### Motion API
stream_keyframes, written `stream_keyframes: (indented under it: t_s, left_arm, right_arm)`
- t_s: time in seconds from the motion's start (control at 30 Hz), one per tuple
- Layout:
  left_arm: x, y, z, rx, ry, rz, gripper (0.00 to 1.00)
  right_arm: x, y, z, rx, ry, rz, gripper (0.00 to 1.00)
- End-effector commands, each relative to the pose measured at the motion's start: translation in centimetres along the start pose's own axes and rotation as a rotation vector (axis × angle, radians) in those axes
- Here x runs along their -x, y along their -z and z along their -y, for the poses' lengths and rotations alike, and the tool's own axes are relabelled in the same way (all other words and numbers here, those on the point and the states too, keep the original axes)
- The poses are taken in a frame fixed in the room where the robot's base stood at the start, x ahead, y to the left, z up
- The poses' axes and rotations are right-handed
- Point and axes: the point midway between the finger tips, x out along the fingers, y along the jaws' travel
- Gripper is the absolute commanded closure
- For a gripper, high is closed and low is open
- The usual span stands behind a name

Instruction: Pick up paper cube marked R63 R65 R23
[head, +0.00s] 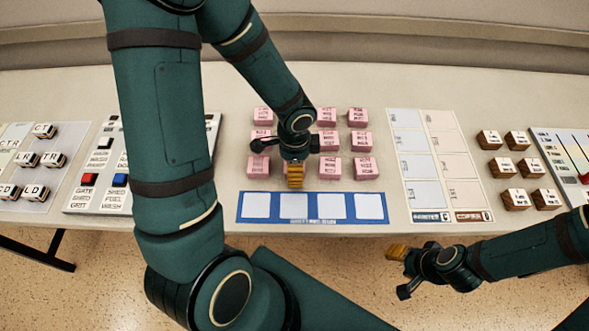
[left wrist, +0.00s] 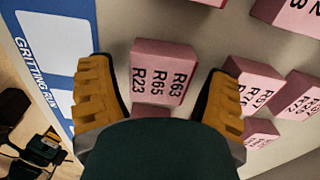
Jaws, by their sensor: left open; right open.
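The pink paper cube marked R63 R65 R23 (left wrist: 162,82) shows in the left wrist view, its marked face turned up to the camera. It sits between the two yellow fingers of my left gripper (left wrist: 166,66), which is open and not closed on it. In the head view my left gripper (head: 293,176) reaches down over the front row of pink cubes and hides what is under it. I cannot tell the height left between fingers and cube. My right gripper (head: 401,272) is open and empty, in front of the table edge.
Other pink cubes (head: 366,168) stand close around, with one just behind the right finger in the wrist view (left wrist: 245,88). A blue-framed strip (head: 239,207) lies in front. A white chart (head: 404,213) and brown blocks (head: 516,199) lie to the right, a button panel (head: 75,200) to the left.

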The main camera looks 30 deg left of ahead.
Motion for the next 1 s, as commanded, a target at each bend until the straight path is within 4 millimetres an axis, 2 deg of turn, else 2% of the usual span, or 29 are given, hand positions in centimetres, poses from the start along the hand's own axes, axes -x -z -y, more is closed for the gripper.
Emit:
stream_keyframes:
  t_s: [0.07, 0.27, 0.3, 0.47, 0.5, 0.83, 1.0]
  left_arm:
    - [-0.5, -0.1, 0.0, 0.000, -0.001, 0.002, 0.27]
    - [-0.5, -0.1, 0.0, 0.001, -0.002, 0.002, 0.27]
    - [-0.5, -0.1, 0.0, 0.001, -0.002, 0.002, 0.23]
    - [-0.5, -0.1, -0.1, 0.001, -0.003, 0.002, 0.80]
    - [-0.5, -0.1, -0.1, 0.001, -0.002, 0.002, 0.82]
    - [-0.3, -0.1, 0.0, 0.001, -0.001, 0.001, 0.82]
    - [1.8, 0.0, 0.1, 0.002, 0.002, -0.001, 0.82]
  right_arm:
    - [-0.2, 0.0, -0.1, 0.000, 0.000, -0.001, 0.53]
    - [-0.1, 0.0, -0.1, 0.000, 0.000, -0.002, 0.53]
    - [-0.1, 0.0, -0.1, 0.000, 0.000, -0.002, 0.53]
    - [-0.1, 0.0, -0.1, 0.000, 0.000, -0.002, 0.53]
    - [-0.1, 0.0, -0.1, 0.000, 0.000, -0.001, 0.53]
    - [-0.1, 0.0, 0.0, 0.000, 0.000, -0.001, 0.53]
    - [0.9, 0.0, 0.3, -0.001, 0.000, 0.003, 0.53]
